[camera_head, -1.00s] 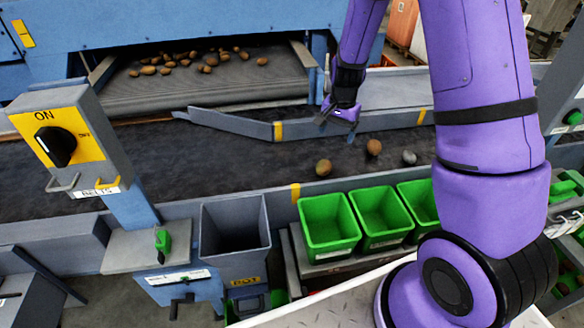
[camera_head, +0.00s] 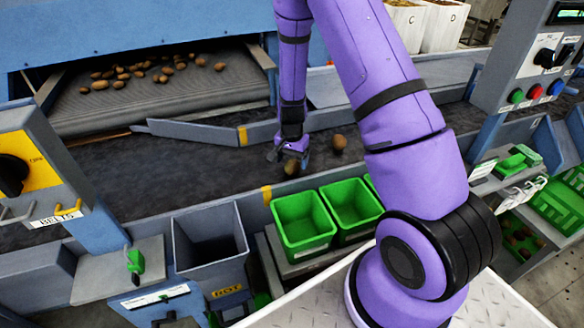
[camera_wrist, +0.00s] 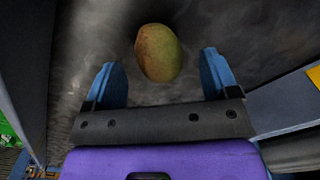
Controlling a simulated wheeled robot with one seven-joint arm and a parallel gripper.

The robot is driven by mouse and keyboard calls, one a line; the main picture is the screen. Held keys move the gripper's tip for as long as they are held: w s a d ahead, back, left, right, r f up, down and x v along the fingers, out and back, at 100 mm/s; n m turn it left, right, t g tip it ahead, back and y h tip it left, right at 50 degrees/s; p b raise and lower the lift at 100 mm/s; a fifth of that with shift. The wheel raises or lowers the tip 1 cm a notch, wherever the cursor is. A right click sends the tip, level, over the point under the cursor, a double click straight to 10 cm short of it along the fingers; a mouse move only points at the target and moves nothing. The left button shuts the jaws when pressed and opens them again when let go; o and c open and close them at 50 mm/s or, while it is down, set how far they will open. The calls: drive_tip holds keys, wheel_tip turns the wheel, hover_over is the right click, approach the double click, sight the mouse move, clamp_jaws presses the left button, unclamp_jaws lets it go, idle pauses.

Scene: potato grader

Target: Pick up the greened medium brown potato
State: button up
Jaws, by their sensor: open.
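A medium brown potato (camera_head: 291,167) with a greenish tint lies on the dark belt (camera_head: 210,165), right by my gripper (camera_head: 289,158). A second brown potato (camera_head: 338,142) lies to the right on the belt.
Green bins (camera_head: 303,222) and a grey bin (camera_head: 211,247) stand along the belt's near side. A blue-grey guide rail (camera_head: 205,130) runs behind my gripper. Several potatoes (camera_head: 125,72) lie on the upper feed belt. A switch box (camera_head: 30,165) stands at left.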

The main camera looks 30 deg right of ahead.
drive_tip(key=shift+f, duration=1.25)
drive_tip(key=shift+c, duration=0.5)
drive_tip(key=c, duration=0.9)
drive_tip(key=shift+c, duration=0.2)
drive_tip(key=shift+r, duration=0.1)
